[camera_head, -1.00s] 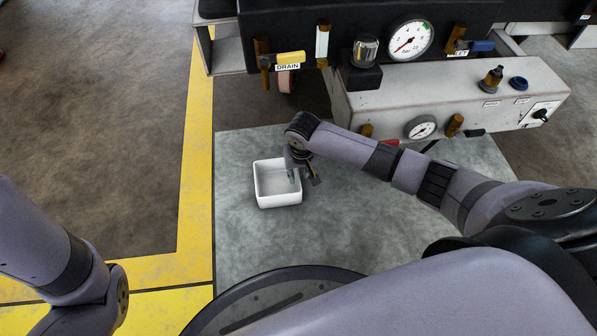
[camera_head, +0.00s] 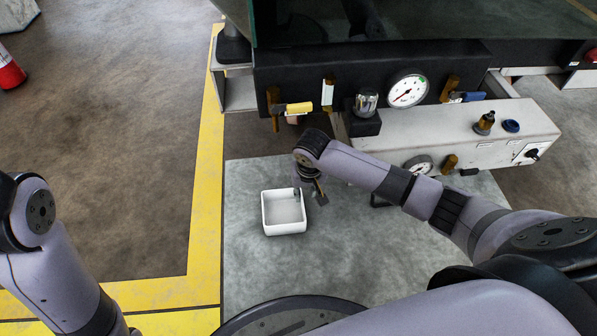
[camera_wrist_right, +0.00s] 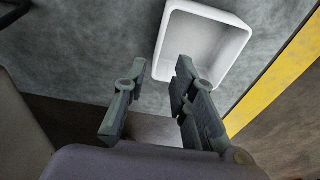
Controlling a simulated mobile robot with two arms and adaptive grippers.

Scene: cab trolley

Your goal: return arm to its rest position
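My right arm reaches in from the right in the head view. Its gripper (camera_head: 312,193) is beside the right wall of a white square tray (camera_head: 284,229), partly hidden by the wrist. In the right wrist view the two fingers of the right gripper (camera_wrist_right: 160,100) stand apart with nothing between them. The white tray (camera_wrist_right: 205,42) lies beyond the fingertips there and looks empty. My left arm shows at the lower left of the head view, but its gripper is out of the picture.
A grey mat (camera_head: 350,250) lies under the tray. A trolley panel with a pressure gauge (camera_head: 407,91), a yellow-handled valve (camera_head: 292,109) and a pale box (camera_head: 470,140) stands behind my right arm. Yellow floor lines (camera_head: 207,190) run at left. A red cylinder (camera_head: 10,72) stands far left.

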